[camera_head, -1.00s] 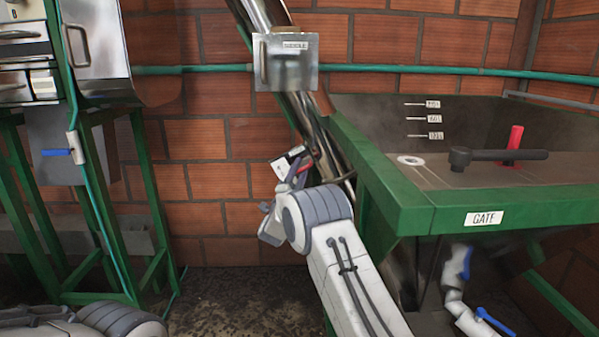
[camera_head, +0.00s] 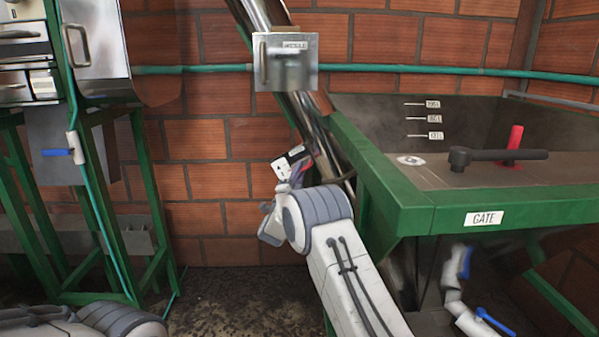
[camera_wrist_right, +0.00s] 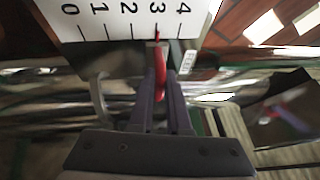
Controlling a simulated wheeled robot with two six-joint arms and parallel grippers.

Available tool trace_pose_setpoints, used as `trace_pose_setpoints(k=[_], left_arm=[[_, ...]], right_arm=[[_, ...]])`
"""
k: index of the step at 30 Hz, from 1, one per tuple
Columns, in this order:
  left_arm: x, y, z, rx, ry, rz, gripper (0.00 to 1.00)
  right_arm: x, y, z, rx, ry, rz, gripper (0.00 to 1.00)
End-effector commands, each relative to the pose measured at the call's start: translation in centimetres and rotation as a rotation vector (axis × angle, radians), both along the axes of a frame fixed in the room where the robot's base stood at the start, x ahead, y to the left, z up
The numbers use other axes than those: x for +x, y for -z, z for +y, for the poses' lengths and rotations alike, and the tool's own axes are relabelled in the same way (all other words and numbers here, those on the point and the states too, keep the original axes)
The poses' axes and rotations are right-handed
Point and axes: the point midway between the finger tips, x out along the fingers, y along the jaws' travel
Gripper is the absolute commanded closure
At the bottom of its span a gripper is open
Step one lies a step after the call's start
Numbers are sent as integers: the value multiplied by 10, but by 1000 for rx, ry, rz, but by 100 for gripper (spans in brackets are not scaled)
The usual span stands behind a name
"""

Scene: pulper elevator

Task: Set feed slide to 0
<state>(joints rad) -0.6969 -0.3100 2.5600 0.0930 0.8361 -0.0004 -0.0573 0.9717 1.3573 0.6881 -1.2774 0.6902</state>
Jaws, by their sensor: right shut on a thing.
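The feed slide's white scale plate (camera_wrist_right: 125,18), numbered 0 to 4, shows at the top of the right wrist view. A red slide handle (camera_wrist_right: 160,80) stands below it, with its pointer line at about 3. My right gripper (camera_wrist_right: 161,85) is shut on this red handle, one finger on each side. In the head view the right gripper (camera_head: 301,166) is at the lower end of the slanted metal tube, beside the small white scale plate (camera_head: 282,170). My wrist hides part of the handle there. My left gripper is out of view; only part of its arm shows at lower left.
A green-rimmed hopper (camera_head: 400,203) labelled GATE stands close on the right, with a black lever (camera_head: 500,155) and a red handle (camera_head: 515,138). The slanted metal tube (camera_head: 320,118) runs behind my gripper. A green stand (camera_head: 150,190) is at left.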

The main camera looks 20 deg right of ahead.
Motion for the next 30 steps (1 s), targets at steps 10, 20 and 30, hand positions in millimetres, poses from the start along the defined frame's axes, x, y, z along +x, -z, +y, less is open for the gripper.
trace_pose_setpoints(k=[10,20,30], left_arm=[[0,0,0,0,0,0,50],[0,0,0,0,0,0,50],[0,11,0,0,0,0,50]], right_arm=[[0,-1,1,-1,-3,-3,100],[0,-1,1,-1,-3,-3,100],[-1,11,-3,0,-1,-1,100]])
